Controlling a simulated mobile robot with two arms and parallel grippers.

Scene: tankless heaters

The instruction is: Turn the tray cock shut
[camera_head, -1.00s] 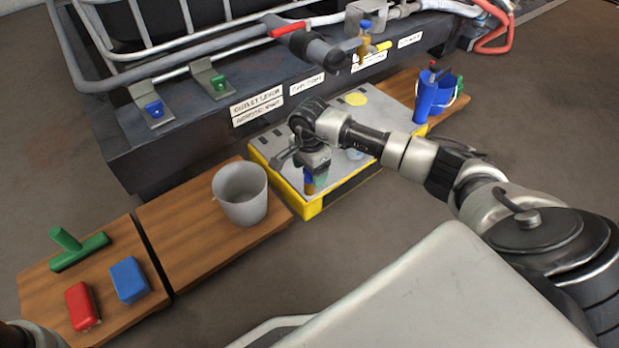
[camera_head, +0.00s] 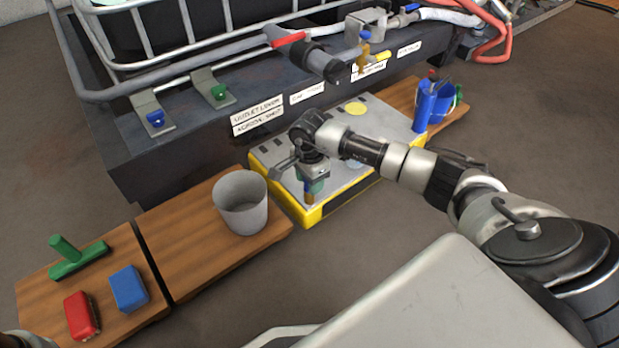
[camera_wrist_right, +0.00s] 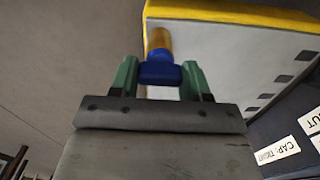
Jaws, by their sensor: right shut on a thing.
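The tray cock has a brass body (camera_wrist_right: 158,40) and a blue handle (camera_wrist_right: 160,73). It sits at the near edge of the grey and yellow tray (camera_head: 273,158). My right gripper (camera_head: 313,187) points down at that edge, and its green fingertips (camera_wrist_right: 160,78) are on both sides of the blue handle, shut on it. In the head view the gripper hides most of the handle, and only a little brass shows below. My left gripper is not in view.
A grey cup (camera_head: 243,205) stands on a wooden board left of the tray. A green tool (camera_head: 75,257), a red block (camera_head: 81,315) and a blue block (camera_head: 129,288) lie further left. A blue container (camera_head: 428,108) stands right of the tray. A caged tank's dark base (camera_head: 165,170) rises behind.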

